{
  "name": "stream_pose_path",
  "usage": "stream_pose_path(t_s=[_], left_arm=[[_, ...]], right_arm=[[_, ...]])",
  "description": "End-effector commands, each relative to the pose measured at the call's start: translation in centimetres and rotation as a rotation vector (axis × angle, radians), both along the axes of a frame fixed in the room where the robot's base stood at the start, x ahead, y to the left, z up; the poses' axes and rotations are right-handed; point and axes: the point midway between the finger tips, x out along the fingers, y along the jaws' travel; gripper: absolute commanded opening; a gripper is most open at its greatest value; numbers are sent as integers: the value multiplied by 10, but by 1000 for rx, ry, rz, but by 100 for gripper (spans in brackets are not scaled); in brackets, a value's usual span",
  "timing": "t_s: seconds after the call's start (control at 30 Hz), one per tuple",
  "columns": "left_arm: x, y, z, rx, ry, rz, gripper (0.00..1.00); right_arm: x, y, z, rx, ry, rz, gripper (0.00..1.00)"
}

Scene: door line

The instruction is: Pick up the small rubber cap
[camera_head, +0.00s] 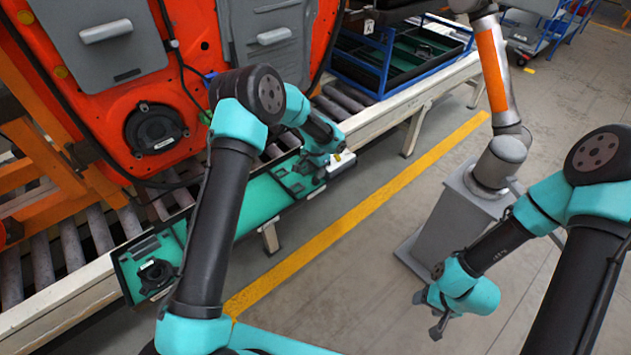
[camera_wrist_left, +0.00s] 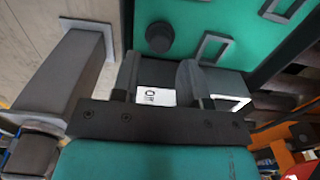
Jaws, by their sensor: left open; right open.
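The small rubber cap appears to be the dark round knob (camera_wrist_left: 159,37) on the teal tray surface (camera_wrist_left: 226,22) in the left wrist view. It lies just beyond the fingertips of my left gripper (camera_wrist_left: 157,78), apart from them. That gripper is open, with nothing held between its fingers. In the head view my left gripper (camera_head: 322,168) is over the far right end of the teal tray (camera_head: 262,200); I cannot make out the cap clearly there. My right gripper (camera_head: 436,322) is open and empty over the floor, away from the tray.
A white label (camera_wrist_left: 156,97) shows between my left fingers. A black round part (camera_head: 156,276) sits at the tray's near left end. An orange door (camera_head: 160,120) stands behind on the roller conveyor (camera_head: 68,245). A grey pedestal (camera_head: 455,225) stands right.

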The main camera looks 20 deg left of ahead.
Motion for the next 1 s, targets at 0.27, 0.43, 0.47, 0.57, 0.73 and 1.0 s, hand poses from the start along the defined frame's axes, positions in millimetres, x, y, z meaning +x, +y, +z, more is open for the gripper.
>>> stream_pose_path(t_s=[0.27, 0.43, 0.47, 0.57, 0.73, 1.0], left_arm=[[-3, 2, -28, 0, 4, 1, 40], [-3, 1, -48, 0, 2, 0, 40], [-3, 1, -49, 0, 1, -1, 40], [-3, 1, -52, 0, 0, -1, 40], [-3, 1, -52, 0, 0, 0, 40], [-3, 1, -52, 0, 0, 0, 40]], right_arm=[[0, 0, 0, 0, 0, 0, 61], [0, 0, 0, 0, 0, 0, 61], [0, 0, 0, 0, 0, 0, 61], [0, 0, 0, 0, 0, 0, 61], [0, 0, 0, 0, 0, 0, 61], [0, 0, 0, 0, 0, 0, 61]])
